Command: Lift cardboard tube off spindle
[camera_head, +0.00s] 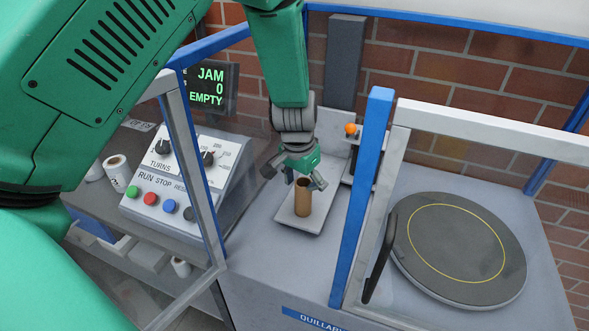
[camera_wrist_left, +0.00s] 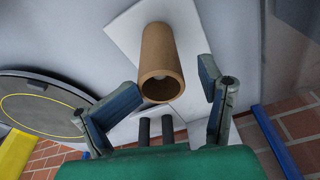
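The brown cardboard tube (camera_head: 303,197) stands upright on a light grey plate (camera_head: 288,213) in the head view. The spindle is mostly hidden inside it; a pale tip shows in the tube's open end in the left wrist view. There the tube (camera_wrist_left: 160,55) lies ahead, between the lines of the two fingers. My left gripper (camera_head: 297,178) is above the tube with its fingers spread. In the left wrist view the left gripper (camera_wrist_left: 158,100) is open and empty, its fingers apart from the tube. My right gripper is not in view.
A blue post (camera_head: 362,195) and grey-framed guard stand right of the plate. Beyond them is a round dark turntable (camera_head: 458,250). A control box (camera_head: 180,185) with knobs and buttons is at left.

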